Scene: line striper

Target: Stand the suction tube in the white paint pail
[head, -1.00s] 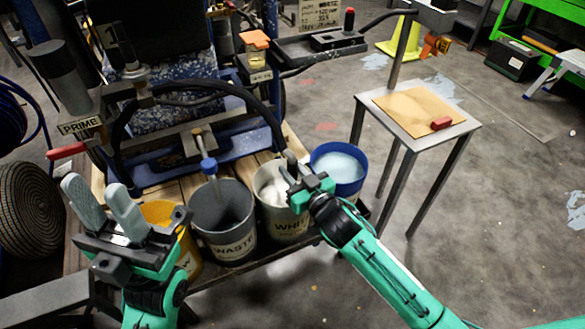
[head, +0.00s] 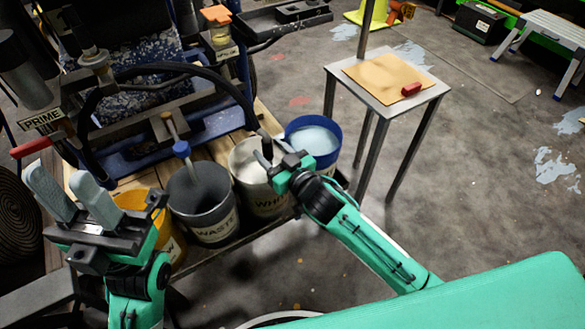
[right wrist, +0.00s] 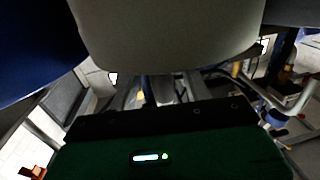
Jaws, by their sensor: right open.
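The white paint pail (head: 268,203) stands on the wooden deck between the grey waste pail and a blue pail. The black suction tube (head: 266,146) hangs from the arching black hose (head: 237,92) and comes down at the white pail's mouth. Its lower end is hidden, so I cannot tell how deep it reaches. My right gripper (head: 267,163) is open at the white pail's rim, close beside the tube. My left gripper (head: 61,178) is open and empty, fingers up, left of the yellow pail.
The waste pail (head: 216,228) holds a rod with a blue collar (head: 182,149). A yellow pail (head: 134,200) is left of it, and the blue pail (head: 330,162) right of the white one. A small metal table (head: 423,97) stands to the right, with open floor around it.

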